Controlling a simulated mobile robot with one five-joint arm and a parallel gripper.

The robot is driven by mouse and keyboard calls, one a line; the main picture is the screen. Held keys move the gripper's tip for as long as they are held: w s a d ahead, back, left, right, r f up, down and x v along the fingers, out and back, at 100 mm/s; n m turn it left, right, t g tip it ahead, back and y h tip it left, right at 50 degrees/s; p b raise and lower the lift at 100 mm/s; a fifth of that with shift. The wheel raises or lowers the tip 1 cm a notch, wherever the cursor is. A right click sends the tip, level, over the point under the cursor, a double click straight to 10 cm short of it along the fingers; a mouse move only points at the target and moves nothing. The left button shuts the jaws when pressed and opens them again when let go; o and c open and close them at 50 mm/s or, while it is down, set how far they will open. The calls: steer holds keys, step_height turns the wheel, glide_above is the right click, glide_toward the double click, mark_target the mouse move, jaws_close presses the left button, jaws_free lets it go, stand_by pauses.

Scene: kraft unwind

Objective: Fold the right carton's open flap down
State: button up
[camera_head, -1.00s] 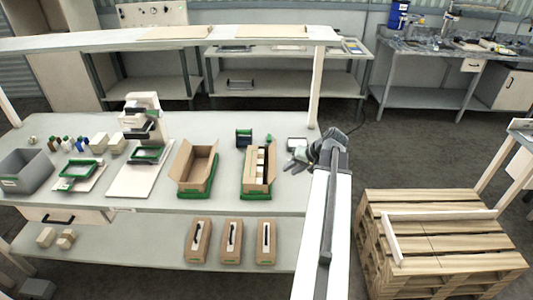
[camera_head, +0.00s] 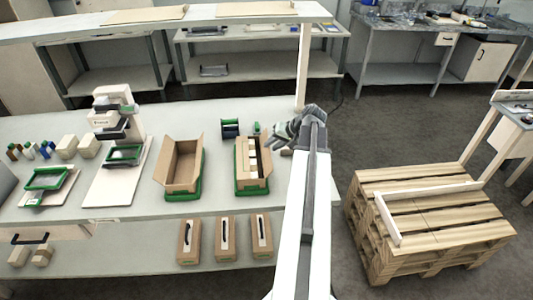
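The right carton (camera_head: 239,182) is a brown box on a green base near the table's right end. Pale blocks show inside it through its open top. Its raised cardboard flap (camera_head: 267,157) appears to stand along the right side. My gripper (camera_head: 279,134) is just right of the carton's far right corner, above the table, and appears apart from it. Its fingers are small and overlap, so I cannot tell whether they are open or shut.
A second open carton (camera_head: 181,165) stands to the left on a green base. A small dark-and-green holder (camera_head: 230,128) is behind the right carton. Several closed cartons sit on the lower shelf. A post (camera_head: 302,70) rises behind my gripper. A pallet (camera_head: 430,220) stands right.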

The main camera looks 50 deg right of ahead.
mark_target(269, 148)
steer(key=b+x, duration=0.1)
steer(key=x, duration=0.2)
steer(key=shift+w+a+f, duration=0.1)
steer(key=shift+f, duration=0.1)
steer(key=shift+r, duration=0.1)
jaws_close()
stand_by(1.1)
